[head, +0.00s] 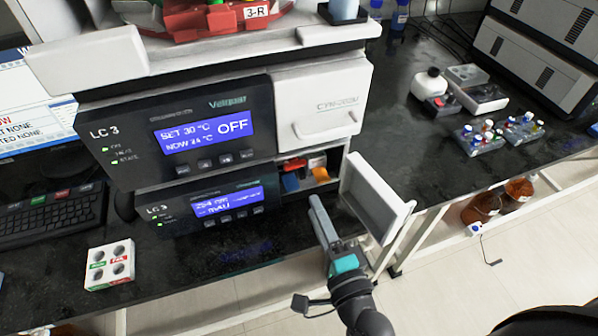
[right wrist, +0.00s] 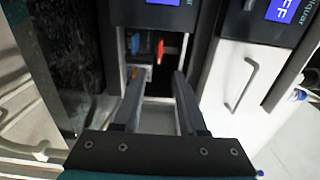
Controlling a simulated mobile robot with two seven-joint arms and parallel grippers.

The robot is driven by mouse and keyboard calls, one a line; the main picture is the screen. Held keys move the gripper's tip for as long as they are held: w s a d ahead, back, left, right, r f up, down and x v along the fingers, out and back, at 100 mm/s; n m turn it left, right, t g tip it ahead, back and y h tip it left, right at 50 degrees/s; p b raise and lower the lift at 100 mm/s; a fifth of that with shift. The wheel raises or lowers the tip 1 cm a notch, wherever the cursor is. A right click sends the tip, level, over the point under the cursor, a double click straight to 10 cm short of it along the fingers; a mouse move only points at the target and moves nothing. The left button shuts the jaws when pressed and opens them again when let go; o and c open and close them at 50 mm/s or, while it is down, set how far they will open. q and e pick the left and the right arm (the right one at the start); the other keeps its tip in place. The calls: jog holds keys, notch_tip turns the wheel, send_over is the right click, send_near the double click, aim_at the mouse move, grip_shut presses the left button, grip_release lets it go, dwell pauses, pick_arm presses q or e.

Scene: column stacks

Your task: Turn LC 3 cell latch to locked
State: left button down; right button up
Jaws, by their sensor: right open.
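The lower LC 3 module (head: 200,205) has its white door (head: 378,198) swung open at the right. In its open bay, a red lever (head: 294,165), likely the cell latch, sits above a blue part (head: 291,182) and beside an orange part (head: 318,172). The red lever looks upright in the right wrist view (right wrist: 160,51); I cannot tell whether it is locked. My right gripper (head: 322,214) is in front of the bay, by the open door, its fingers pointing at it. The fingers are apart and empty in the right wrist view (right wrist: 160,82), short of the lever. My left gripper is not in view.
The upper LC 3 module (head: 180,130) shows OFF; its white handled door (head: 318,105) is closed above the bay. A white vial box (head: 109,265) and a keyboard (head: 45,213) are at left. Vial racks (head: 479,140) stand on the bench at right.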

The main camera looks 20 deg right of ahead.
aim_at(296, 168)
jog(key=w, duration=1)
jog(key=shift+w+a+b, duration=0.2)
jog(key=shift+w+b, duration=0.05)
jog(key=shift+b, duration=0.1)
jog(key=shift+c, duration=0.3)
grip_shut()
